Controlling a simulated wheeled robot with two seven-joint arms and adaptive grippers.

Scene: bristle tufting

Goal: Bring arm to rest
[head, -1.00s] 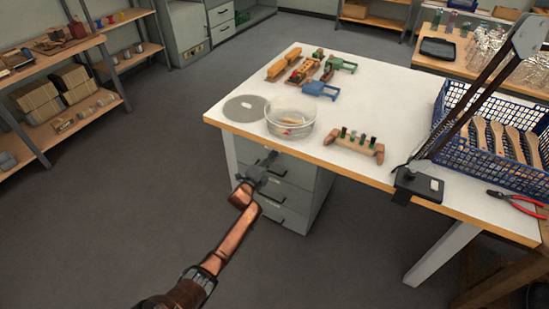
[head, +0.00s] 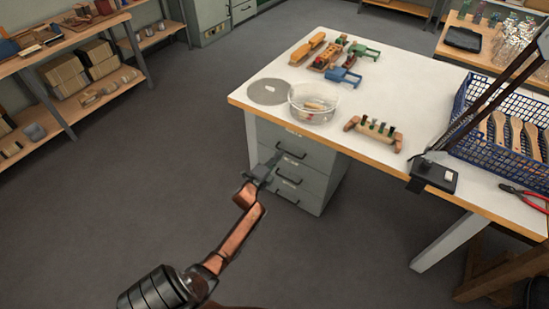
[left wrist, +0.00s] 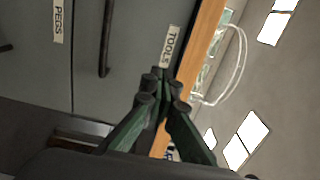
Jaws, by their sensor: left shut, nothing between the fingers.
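My left gripper (head: 266,168) is shut and empty. In the head view it hangs over the floor in front of the grey drawer cabinet (head: 325,165), below the table's front left corner. In the left wrist view its fingers (left wrist: 160,85) are together, in front of a drawer labelled TOOLS, with another labelled PEGS. Whether it touches the cabinet cannot be told, but nothing is held. My right gripper is not in view.
The white table (head: 420,110) carries a clear bowl (head: 313,103), a grey disc (head: 268,92), a wooden peg holder (head: 374,131), a blue crate (head: 480,145), a lamp base (head: 434,175) and red pliers (head: 525,198). Shelves (head: 85,75) stand at left. Open floor lies between.

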